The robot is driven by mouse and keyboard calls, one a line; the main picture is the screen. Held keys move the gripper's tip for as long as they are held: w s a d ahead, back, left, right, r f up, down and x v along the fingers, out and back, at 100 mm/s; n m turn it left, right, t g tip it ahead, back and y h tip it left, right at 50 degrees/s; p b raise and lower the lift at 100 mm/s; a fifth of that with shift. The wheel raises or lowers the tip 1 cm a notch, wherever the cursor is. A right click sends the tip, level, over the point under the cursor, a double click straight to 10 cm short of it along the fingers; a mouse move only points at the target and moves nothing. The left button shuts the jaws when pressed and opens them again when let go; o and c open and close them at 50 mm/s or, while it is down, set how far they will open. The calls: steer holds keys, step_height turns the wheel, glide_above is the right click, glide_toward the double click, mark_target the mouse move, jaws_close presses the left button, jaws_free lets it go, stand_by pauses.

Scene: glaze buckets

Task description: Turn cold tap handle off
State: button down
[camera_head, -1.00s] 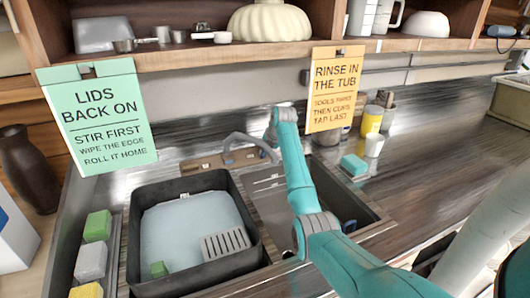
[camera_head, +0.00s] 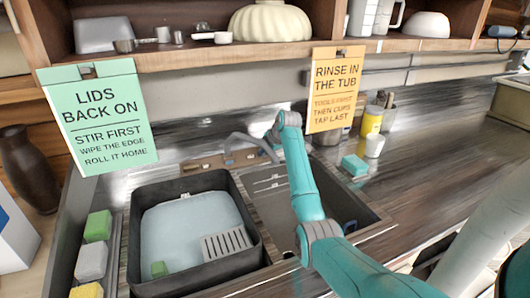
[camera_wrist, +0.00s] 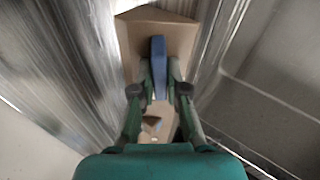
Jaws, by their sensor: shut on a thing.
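The blue tap handle (camera_wrist: 158,60) stands on the tan tap base (camera_wrist: 180,28) in the wrist view. My gripper (camera_wrist: 160,74) has its two fingers closed on the handle's sides. In the head view my arm reaches over the sink, and the gripper itself is hidden behind my arm. The tap base (camera_head: 195,163) shows there with a grey curved spout (camera_head: 248,138) above it. A small blue part shows on the base near the spout's foot; I cannot tell which handle it is.
A dark tub (camera_head: 135,240) with pale liquid, a grey grate (camera_head: 227,243) and a green block sits left of the steel basin (camera_head: 268,207). Sponges (camera_head: 92,260) line the left edge. A yellow bottle (camera_head: 371,122) and a teal block (camera_head: 354,165) stand right.

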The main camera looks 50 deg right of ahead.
steer(key=shift+m, duration=0.7)
steer(key=c, duration=1.2)
jaws_free()
step_height(320, 180, up, 10)
steer(key=shift+r, duration=0.1)
